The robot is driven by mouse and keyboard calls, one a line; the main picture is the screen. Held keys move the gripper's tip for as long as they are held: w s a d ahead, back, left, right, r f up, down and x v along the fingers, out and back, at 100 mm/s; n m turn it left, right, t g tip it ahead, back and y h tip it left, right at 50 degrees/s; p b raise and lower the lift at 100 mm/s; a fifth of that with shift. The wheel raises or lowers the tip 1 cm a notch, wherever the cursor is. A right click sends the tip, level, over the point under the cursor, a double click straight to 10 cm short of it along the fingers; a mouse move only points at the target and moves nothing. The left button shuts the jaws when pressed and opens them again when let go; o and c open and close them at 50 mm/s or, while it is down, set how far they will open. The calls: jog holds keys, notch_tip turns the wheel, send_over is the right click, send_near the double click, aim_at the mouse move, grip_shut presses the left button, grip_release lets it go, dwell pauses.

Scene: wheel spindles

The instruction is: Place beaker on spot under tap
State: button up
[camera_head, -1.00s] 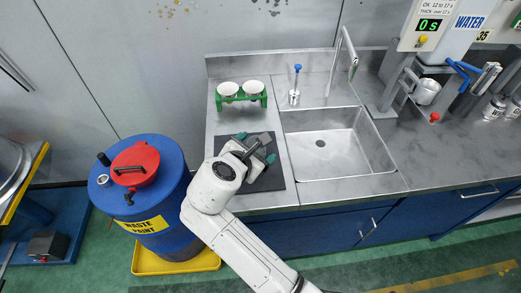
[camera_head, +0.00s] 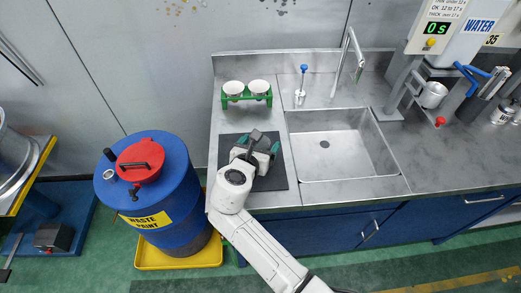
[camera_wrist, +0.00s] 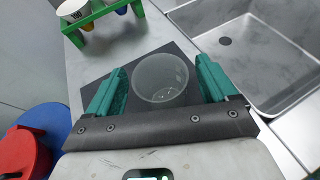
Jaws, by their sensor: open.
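A clear, translucent beaker (camera_wrist: 161,78) stands on the dark mat (camera_wrist: 180,55) in the wrist view. My gripper (camera_wrist: 162,82) is open, with one green finger on each side of the beaker. Whether the fingers touch it I cannot tell. In the head view my gripper (camera_head: 260,147) is over the dark mat (camera_head: 275,183) left of the sink, and it hides the beaker. The tap (camera_head: 350,57) rises behind the sink (camera_head: 342,150). No marked spot under it is clear to me.
A green rack (camera_head: 247,97) with two white cups stands behind the mat. A blue waste paint drum (camera_head: 165,215) is at left. A water dispenser (camera_head: 470,40) is at right.

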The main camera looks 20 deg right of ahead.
jog(key=shift+x, duration=1.25)
jog(key=shift+c, duration=0.4)
jog(key=c, duration=1)
jog(key=shift+c, duration=0.2)
